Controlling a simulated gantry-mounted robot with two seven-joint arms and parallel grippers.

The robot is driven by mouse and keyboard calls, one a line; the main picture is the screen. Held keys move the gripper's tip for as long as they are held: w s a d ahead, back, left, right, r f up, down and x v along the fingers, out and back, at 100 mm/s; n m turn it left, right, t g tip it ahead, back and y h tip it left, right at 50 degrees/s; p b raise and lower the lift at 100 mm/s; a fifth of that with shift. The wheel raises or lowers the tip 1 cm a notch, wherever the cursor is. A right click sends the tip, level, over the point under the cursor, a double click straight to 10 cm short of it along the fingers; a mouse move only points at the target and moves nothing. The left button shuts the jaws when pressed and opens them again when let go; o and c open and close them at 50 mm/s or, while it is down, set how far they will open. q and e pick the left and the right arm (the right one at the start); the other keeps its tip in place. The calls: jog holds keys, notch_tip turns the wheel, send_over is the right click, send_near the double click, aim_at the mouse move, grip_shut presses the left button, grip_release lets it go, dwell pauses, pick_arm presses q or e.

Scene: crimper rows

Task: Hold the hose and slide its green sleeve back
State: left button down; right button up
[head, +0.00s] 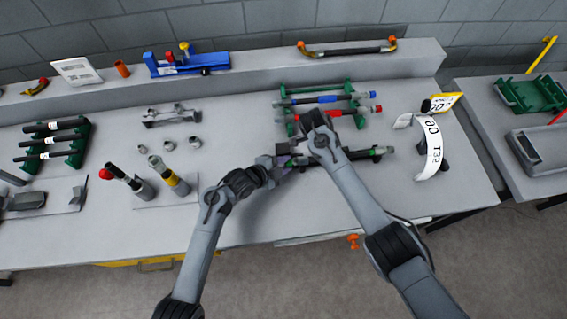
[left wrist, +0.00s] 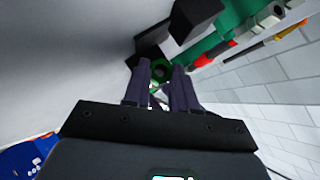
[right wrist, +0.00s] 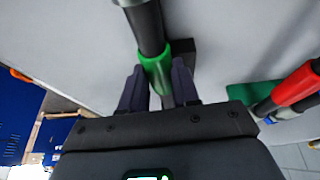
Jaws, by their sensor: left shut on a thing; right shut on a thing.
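In the left wrist view a green ring (left wrist: 153,69) shows at the fingertips, almost end-on. My right gripper (right wrist: 156,90) is shut on the green sleeve (right wrist: 156,72), with dark hose and a grey fitting beyond it.
The green rack (head: 284,103) behind holds a blue-sleeved hose (head: 327,99) and a red-sleeved hose (head: 345,112). A white curved label (head: 432,148) stands at the right. Upright tools (head: 171,177) stand left of my left arm. The front middle table is clear.

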jog(key=shift+w+d, duration=0.15)
jog(key=shift+d, duration=0.65)
jog(key=o, duration=1)
jog(key=shift+o, duration=0.2)
jog(key=shift+r, duration=0.1)
jog(key=v, duration=1.1)
jog(key=shift+a+r, duration=0.15)
jog(key=shift+r, duration=0.25)
pick_arm(q)
jog(key=c, duration=0.8)
grip_release()
